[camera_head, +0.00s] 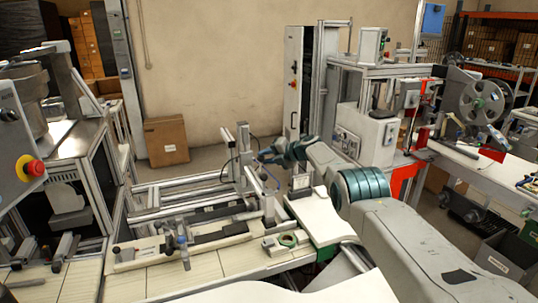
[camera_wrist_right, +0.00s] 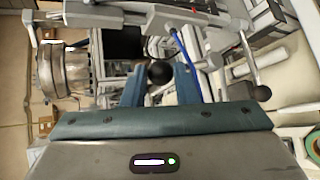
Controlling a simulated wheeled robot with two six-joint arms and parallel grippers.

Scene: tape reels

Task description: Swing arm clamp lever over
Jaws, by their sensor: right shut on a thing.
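My right gripper (camera_head: 266,156) reaches in from the right at the upright end of the metal fixture (camera_head: 243,140). In the right wrist view, my right gripper (camera_wrist_right: 159,82) has its teal fingers either side of a black ball knob (camera_wrist_right: 158,72), shut on it. The knob appears to be the clamp lever's end; most of that lever is hidden or blurred. A grey metal bar (camera_wrist_right: 150,18) runs across the top of the wrist view. A second lever with a black knob (camera_wrist_right: 262,92) stands to the right, apart from the fingers. My left gripper is not in view.
A bench with rails (camera_head: 190,215) and small hand clamps (camera_head: 182,250) lies left of my right arm. A white machine (camera_head: 365,135) stands behind the arm. A cardboard box (camera_head: 166,140) is on the floor at the back.

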